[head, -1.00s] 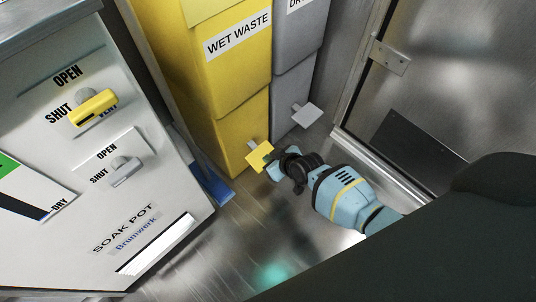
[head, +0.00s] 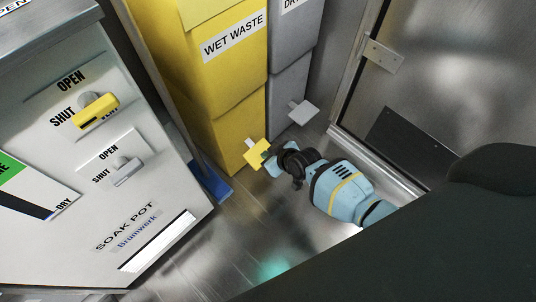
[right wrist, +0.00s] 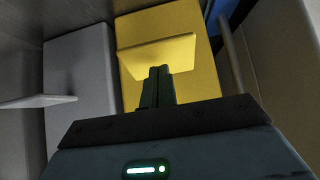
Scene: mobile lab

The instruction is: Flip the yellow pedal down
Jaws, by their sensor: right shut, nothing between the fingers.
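The yellow pedal (head: 257,153) sticks out from the lower front of the yellow bin (head: 232,125) labelled WET WASTE. In the right wrist view the pedal (right wrist: 158,55) is a flat yellow plate in front of the yellow bin. My right gripper (head: 270,158) is at the pedal's right edge in the head view. In the right wrist view its fingers (right wrist: 158,72) are together and empty, with their tips at the plate's lower edge. I cannot tell whether they touch it. My left gripper is not in view.
A grey bin (head: 289,95) with its own grey pedal (head: 303,111) stands right of the yellow bin. The SOAK POT cabinet (head: 150,185) with its yellow handle (head: 95,111) is at left. A metal door (head: 440,90) is at right. Bare floor lies in front.

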